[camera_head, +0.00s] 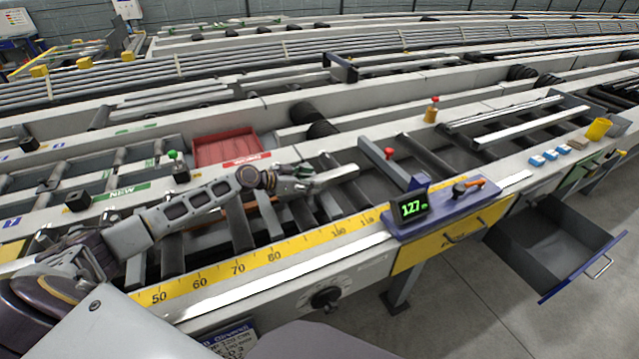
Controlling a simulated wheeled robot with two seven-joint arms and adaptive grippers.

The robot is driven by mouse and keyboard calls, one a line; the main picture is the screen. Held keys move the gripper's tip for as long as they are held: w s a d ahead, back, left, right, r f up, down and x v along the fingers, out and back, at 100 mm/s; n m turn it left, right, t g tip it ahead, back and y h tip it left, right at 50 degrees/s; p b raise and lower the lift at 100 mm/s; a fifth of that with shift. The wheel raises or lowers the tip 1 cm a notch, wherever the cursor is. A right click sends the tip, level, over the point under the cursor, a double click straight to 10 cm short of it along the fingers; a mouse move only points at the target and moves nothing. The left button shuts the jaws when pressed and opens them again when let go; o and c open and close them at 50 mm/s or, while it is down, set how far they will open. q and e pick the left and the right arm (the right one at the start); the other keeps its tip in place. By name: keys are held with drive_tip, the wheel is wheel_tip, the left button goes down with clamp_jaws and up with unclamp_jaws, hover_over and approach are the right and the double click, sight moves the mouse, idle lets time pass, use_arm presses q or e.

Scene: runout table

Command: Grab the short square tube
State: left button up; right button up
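My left arm reaches in from the left over the roller table (375,245). My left gripper (318,181) is above the rollers, behind the yellow scale. A pale grey bar-like part points right from it; I cannot tell whether this is a finger or a piece of tube. Whether the fingers are open or shut is too small to tell. No short square tube can be picked out with certainty. Long pale bars (515,122) lie on a dark rack at the right, away from the gripper. My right gripper is not in view.
A yellow scale (237,268) runs along the front edge to a blue console with a display (413,207). A red tray (226,147) sits behind my arm. An open drawer (556,244) juts out at the right. Red-topped (389,153) and green-topped (173,155) posts stand nearby.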

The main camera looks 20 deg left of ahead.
use_arm(q)
clamp_jaws()
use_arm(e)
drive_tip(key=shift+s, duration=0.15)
use_arm(q)
drive_tip(key=shift+r, duration=0.2)
drive_tip(key=shift+w+r, duration=0.1)
drive_tip(key=shift+r, duration=0.4)
wheel_tip(320, 180, up, 9)
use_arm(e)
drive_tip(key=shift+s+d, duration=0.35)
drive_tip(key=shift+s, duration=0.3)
use_arm(q)
drive_tip(key=shift+f, duration=0.15)
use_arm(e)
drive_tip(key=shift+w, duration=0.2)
